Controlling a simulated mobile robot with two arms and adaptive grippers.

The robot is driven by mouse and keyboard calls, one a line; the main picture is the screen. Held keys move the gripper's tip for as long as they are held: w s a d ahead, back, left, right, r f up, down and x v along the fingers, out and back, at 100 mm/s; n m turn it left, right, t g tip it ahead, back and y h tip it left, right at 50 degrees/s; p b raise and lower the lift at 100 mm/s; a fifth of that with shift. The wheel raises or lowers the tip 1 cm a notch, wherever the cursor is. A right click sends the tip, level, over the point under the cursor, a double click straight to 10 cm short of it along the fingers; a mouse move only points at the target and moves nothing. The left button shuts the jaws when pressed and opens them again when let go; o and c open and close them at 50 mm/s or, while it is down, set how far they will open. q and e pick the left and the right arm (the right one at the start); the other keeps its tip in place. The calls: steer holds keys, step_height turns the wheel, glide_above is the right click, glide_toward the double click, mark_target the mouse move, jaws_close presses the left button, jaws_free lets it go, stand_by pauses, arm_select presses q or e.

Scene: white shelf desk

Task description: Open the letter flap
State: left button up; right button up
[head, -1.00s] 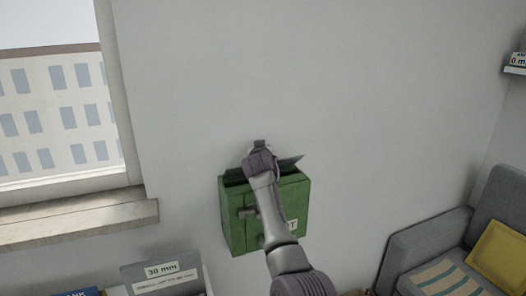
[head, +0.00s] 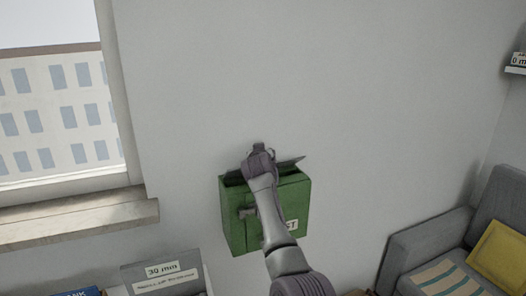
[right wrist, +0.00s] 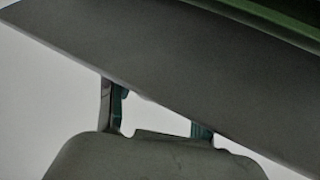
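The green letter box (head: 236,228) hangs on the wall in the middle of the head view. Its dark grey letter flap (head: 291,163) is tilted up at the top, with a dark gap under it. In the right wrist view the flap (right wrist: 150,50) is a broad dark plate crossing slantwise. My right gripper (head: 262,148) is over the flap and hides its middle. In the right wrist view its two fingers (right wrist: 157,115) stand apart, partly hidden behind the flap's edge; I cannot tell whether they touch it. My left gripper is not in view.
A window with a wooden sill (head: 78,216) is at the left. Labelled boxes (head: 163,278) stand below it. A grey sofa (head: 435,245) with a yellow cushion (head: 502,252) is at the lower right. The wall around the letter box is bare.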

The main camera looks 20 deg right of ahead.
steer(key=shift+o, duration=0.2)
steer(key=shift+f, duration=0.1)
steer(key=shift+s+a+r+p, duration=0.3)
steer(key=shift+r+p, duration=0.3)
steer(key=shift+p, duration=0.35)
steer(key=s+a+r+p, duration=0.6)
steer(key=s+r+p, duration=0.2)
steer(key=s, duration=0.1)
steer(key=shift+s+r+p, duration=0.3)
steer(key=shift+r, duration=0.1)
steer(key=shift+r, duration=0.1)
stand_by(0.5)
step_height(320, 180, up, 10)
stand_by(0.4)
steer(key=shift+c, duration=0.3)
